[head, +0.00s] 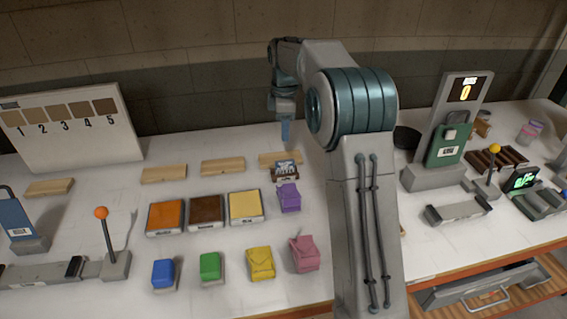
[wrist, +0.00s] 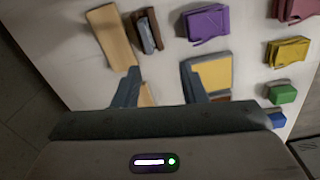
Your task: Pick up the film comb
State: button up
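Nothing in view is marked as the film comb, so I cannot be sure which thing it is. A small dark brown piece with a pale toothed or printed face (head: 285,171) stands against the front of the right wooden block (head: 274,158). In the wrist view the brown piece (wrist: 147,31) lies beside that wooden block (wrist: 111,38), beyond my fingertips. My gripper (head: 286,138) hangs above and just behind them. In the wrist view my gripper (wrist: 161,72) has its fingers spread, with nothing held between them.
Orange, brown and yellow tiles (head: 246,206) lie in front of the wooden blocks. A purple pouch-like piece (head: 289,198) is just in front of the brown piece. Blue, green, yellow and pink pieces line the front. An orange-knobbed lever (head: 107,240) stands left. My arm hides part of the table.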

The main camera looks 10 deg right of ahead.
aim_at(285, 160)
jog(key=w+f, duration=0.1)
jog(key=f, duration=0.2)
jog(key=w+f+n+p, duration=0.1)
jog(key=f, duration=0.2)
jog(key=w+f+n, duration=0.1)
jog(key=f, duration=0.3)
jog(key=shift+w, duration=0.25)
jog(key=shift+s+d+f+p, duration=0.15)
jog(key=shift+f+p, duration=0.45)
jog(key=shift+f, duration=0.8)
jog(key=shift+s+d+f+p, duration=0.1)
jog(key=shift+f+p, duration=0.5)
jog(key=shift+f, duration=0.8)
grip_shut()
